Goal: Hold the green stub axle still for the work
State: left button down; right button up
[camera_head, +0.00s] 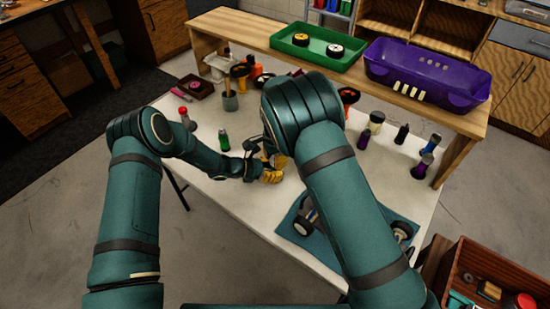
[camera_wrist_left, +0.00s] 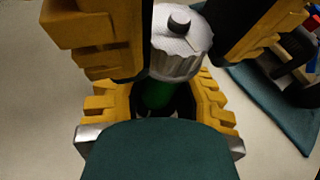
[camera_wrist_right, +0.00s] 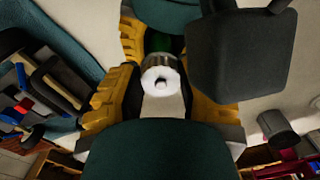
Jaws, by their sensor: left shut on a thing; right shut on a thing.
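The green stub axle (camera_wrist_left: 156,95) shows in the left wrist view between the yellow fingers of my left gripper (camera_wrist_left: 158,108), which is shut on it. A silver ribbed piece (camera_wrist_left: 182,45) with a black knob sits at the axle's end. In the right wrist view my right gripper (camera_wrist_right: 161,88) is shut around the silver piece (camera_wrist_right: 160,75), and a bit of green shows behind it. In the head view both grippers meet at the yellow fingers (camera_head: 272,172) above the white table; my right arm hides part of them, and the axle cannot be made out there.
A blue mat (camera_head: 286,233) with a partly hidden toy car (camera_head: 304,223) lies at the table's front right. A green bottle (camera_head: 224,141) stands left of the grippers. A green tray (camera_head: 286,43) and purple tub (camera_head: 399,86) sit on the raised shelf behind. Several bottles stand at the right.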

jog(key=m, duration=0.5)
jog(key=shift+w+m, duration=0.1)
jog(key=shift+m, duration=2.2)
jog(key=o, duration=1.2)
notch_tip(320, 180, up, 12)
